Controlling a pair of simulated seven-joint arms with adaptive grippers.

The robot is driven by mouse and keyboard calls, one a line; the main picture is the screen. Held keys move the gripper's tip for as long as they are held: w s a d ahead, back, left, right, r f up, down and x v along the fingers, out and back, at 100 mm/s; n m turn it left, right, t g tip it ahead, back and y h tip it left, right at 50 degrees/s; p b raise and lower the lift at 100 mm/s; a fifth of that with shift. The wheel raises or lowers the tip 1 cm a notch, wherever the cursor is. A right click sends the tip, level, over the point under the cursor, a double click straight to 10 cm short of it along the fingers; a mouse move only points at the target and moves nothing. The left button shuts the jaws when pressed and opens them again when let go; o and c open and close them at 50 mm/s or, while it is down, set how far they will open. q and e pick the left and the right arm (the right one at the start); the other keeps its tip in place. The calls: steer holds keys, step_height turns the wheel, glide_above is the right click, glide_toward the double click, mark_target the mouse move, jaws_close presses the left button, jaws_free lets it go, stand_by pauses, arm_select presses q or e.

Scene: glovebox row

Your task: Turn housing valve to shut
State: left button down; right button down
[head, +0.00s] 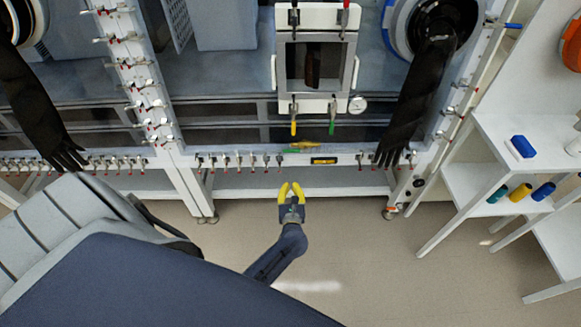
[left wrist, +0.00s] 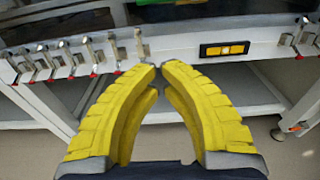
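My left gripper (head: 291,188) is in the head view, in front of the glovebox's lower rail. Its yellow fingers show a narrow gap between the tips, with nothing held. The fingers also fill the middle of the left wrist view (left wrist: 159,68). Several metal valve levers (head: 266,160) line the rail; in the left wrist view a lever (left wrist: 140,45) stands just beyond the fingertips, apparently untouched. A green-and-yellow handle (head: 303,147) lies above the rail. I cannot tell which is the housing valve. My right gripper is not in view.
A yellow-marked black panel (head: 324,161) is on the rail. Black gloves (head: 410,105) hang at both sides. An airlock door (head: 313,68) with a gauge (head: 357,105) is above. White shelves (head: 470,185) with spools stand right. Floor before the rail is clear.

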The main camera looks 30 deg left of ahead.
mark_target(295, 150)
arm_select(q)
steer(key=w+a+r, duration=0.3)
steer(key=w+a, duration=0.3)
steer(key=w, duration=0.3)
stand_by(0.5)
steer(key=shift+r, duration=0.1)
steer(key=shift+w+d, duration=0.1)
stand_by(0.3)
